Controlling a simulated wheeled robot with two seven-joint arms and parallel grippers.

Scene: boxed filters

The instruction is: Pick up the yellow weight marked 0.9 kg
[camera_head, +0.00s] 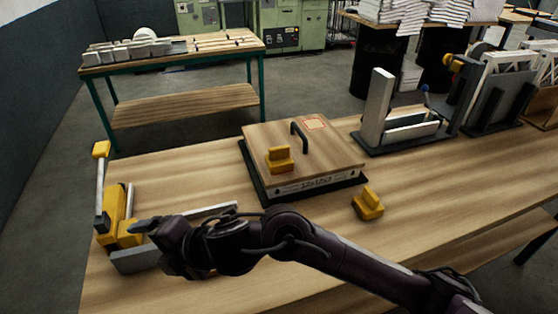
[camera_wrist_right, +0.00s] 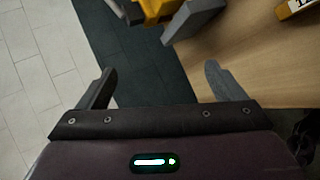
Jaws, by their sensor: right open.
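Two yellow weights show in the head view. One yellow weight (camera_head: 280,160) sits on the wooden lid of a box (camera_head: 325,148), beside its dark handle. The other yellow weight (camera_head: 368,204) stands on the table, right of the box's front corner. I cannot read a 0.9 kg mark on either. My right gripper (camera_head: 152,242) is at the left end of the table, beside a yellow and grey lever tool (camera_head: 115,222), well left of both weights. In the right wrist view its two fingers (camera_wrist_right: 160,82) are spread with nothing between them. My left gripper is not in view.
The box stands on a dark base. A grey upright fixture (camera_head: 376,108) stands behind it to the right, near dark racks (camera_head: 500,90). In the wrist view, yellow and grey parts (camera_wrist_right: 190,20) lie ahead of the fingers. Bare tabletop (camera_head: 315,220) lies before the box.

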